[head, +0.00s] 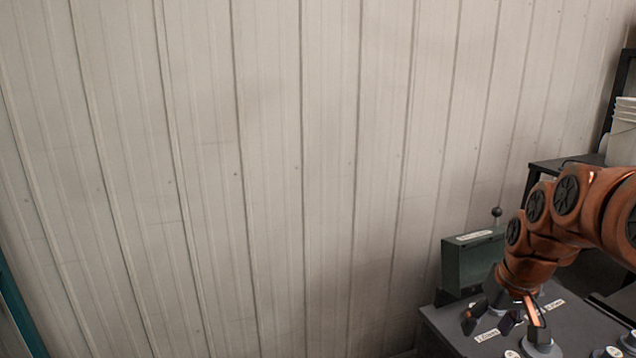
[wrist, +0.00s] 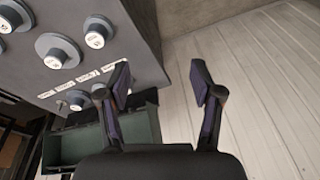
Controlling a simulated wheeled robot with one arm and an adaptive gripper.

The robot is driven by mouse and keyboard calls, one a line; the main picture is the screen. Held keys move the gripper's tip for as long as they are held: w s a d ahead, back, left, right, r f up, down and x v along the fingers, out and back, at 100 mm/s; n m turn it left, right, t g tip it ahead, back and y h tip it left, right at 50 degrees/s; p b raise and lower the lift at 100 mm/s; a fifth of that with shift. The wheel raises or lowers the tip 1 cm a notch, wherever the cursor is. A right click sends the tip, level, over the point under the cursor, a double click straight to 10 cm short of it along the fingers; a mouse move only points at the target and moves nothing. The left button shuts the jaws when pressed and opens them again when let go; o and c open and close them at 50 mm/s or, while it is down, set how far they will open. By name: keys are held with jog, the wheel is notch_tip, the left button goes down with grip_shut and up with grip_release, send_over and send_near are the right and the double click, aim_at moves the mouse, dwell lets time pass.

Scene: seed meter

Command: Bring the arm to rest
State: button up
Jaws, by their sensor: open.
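My gripper (head: 504,322) hangs at the end of my orange arm at the lower right of the head view. Its fingers point down over the grey top, in front of the green box. In the wrist view my gripper (wrist: 160,80) has its two dark fingers spread apart, with nothing between them. The wall and the grey top's edge show beyond the gap. The arm is bent and reaches in from the right edge of the head view.
The green box (head: 466,264) has a ball-topped lever (head: 497,213); it also shows in the wrist view (wrist: 72,148). The grey top (head: 575,325) carries several round pieces and white labels. A pale ribbed wall (head: 270,170) stands behind. White stacked containers (head: 622,130) are at right.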

jog(key=s+a+f+g+p, duration=0.1)
jog(key=s+a+f+g, duration=0.1)
jog(key=s+a, duration=0.6)
jog(key=s+a+f+g+p, duration=0.1)
jog(key=s+a, duration=0.7)
jog(key=s, duration=0.8)
jog(key=shift+s+a+f+n+g+h, duration=0.15)
jog(key=shift+s+f+n+g+h, duration=0.2)
jog(key=shift+f+g, duration=0.2)
jog(key=shift+c, duration=0.3)
